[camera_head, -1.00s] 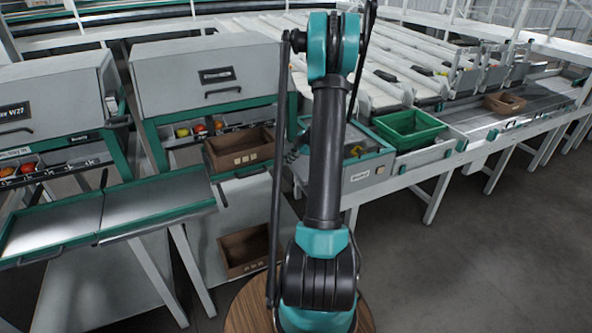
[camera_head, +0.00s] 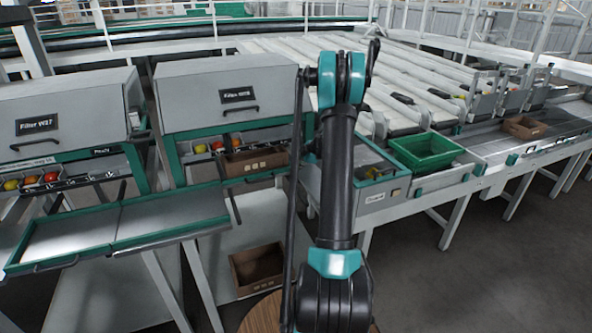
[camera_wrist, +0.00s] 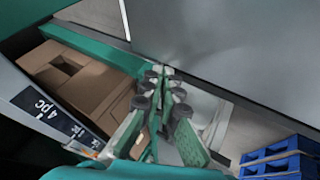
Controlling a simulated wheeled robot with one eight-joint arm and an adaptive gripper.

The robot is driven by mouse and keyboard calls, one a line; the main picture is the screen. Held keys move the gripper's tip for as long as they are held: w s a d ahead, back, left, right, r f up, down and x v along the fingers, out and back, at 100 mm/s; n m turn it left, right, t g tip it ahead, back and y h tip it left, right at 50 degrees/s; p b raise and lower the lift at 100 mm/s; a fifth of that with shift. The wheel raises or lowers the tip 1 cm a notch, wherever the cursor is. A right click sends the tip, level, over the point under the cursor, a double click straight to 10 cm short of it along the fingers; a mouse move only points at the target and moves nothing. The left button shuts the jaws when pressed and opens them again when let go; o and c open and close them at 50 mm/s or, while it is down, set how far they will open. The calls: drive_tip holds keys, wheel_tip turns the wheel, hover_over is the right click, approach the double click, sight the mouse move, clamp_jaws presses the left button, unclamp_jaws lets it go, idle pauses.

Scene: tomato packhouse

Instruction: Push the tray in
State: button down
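A wide green-rimmed tray (camera_head: 70,258) stands pulled out in front of the left machine, Filler W27, and looks empty. The second machine, Filler W28, has a green front edge with a dark handle (camera_head: 262,178) below a brown crate (camera_head: 255,162), which sits in its bay under the hood. In the wrist view a brown crate (camera_wrist: 85,84) lies left of my gripper (camera_wrist: 160,73), beside a green rim (camera_wrist: 92,50). My gripper's fingers come together at the tips, with nothing seen between them. The gripper is hidden behind my arm in the head view; contact cannot be told.
Another brown crate (camera_head: 256,265) stands low below Filler W28. A green crate (camera_head: 425,150) sits on the bench to the right, and a brown crate (camera_head: 524,127) on the conveyor. Blue crates (camera_wrist: 278,160) show in the wrist view. Open floor lies at the right.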

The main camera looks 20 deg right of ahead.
drive_tip(key=v, duration=1.2)
drive_tip(key=s+a+r+m+g+h, duration=0.2)
drive_tip(key=s+a+m, duration=0.7)
drive_tip(key=s+a, duration=0.8)
drive_tip(key=s+a+f+m+h, duration=0.1)
drive_tip(key=s+a+m, duration=0.1)
drive_tip(key=s, duration=0.4)
drive_tip(key=s+a+f+m+h, duration=0.1)
drive_tip(key=s+f+m, duration=0.1)
drive_tip(key=s, duration=0.5)
drive_tip(key=s+a+f+m, duration=0.2)
drive_tip(key=s+m, duration=0.2)
drive_tip(key=s, duration=0.2)
drive_tip(key=shift+s+a+t+h, duration=0.3)
drive_tip(key=shift+s+h, duration=0.1)
